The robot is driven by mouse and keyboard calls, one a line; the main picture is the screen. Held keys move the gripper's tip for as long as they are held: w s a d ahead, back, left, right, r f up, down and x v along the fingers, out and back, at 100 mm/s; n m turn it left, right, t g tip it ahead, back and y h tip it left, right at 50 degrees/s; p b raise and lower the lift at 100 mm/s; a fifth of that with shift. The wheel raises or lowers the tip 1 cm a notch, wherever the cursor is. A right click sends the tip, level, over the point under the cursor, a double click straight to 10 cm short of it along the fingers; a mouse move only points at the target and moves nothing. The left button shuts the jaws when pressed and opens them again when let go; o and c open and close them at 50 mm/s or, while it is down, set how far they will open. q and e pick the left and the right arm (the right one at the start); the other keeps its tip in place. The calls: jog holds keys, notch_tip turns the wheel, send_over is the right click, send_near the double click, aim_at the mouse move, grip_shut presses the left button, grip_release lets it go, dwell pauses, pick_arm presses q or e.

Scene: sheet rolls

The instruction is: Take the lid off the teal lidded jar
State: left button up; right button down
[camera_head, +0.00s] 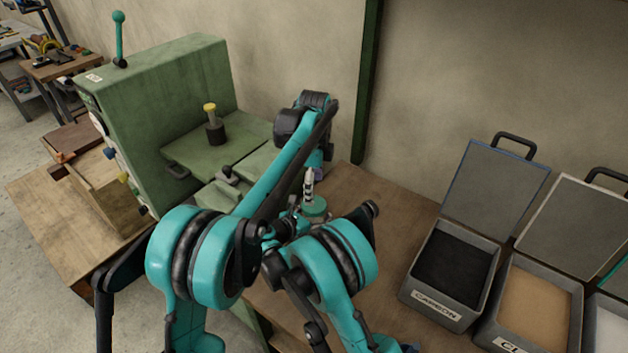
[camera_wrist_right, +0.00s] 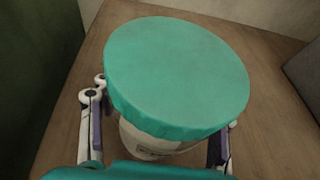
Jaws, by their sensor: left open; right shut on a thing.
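The lidded jar has a pale body (camera_wrist_right: 146,146) and a wide teal lid (camera_wrist_right: 175,75); the lid sits on top of it in the right wrist view. In the head view the teal lid (camera_head: 316,209) shows small between my arms, and the body is mostly hidden. My right gripper (camera_wrist_right: 158,135) is shut on the jar body, one finger on each side below the lid. My left gripper (camera_head: 308,186) is open and points down just above the lid in the head view; whether it touches the lid I cannot tell.
A green machine (camera_head: 165,85) with a yellow-topped knob stands left of the jar. Grey open-lidded boxes (camera_head: 455,270) stand to the right, one with black contents. The wooden tabletop (camera_head: 385,235) between jar and boxes is clear. A wall is behind.

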aim_at(314, 217)
pick_arm(q)
jog(key=shift+f, duration=2.75)
jog(key=c, duration=1.2)
jog(key=n, duration=2)
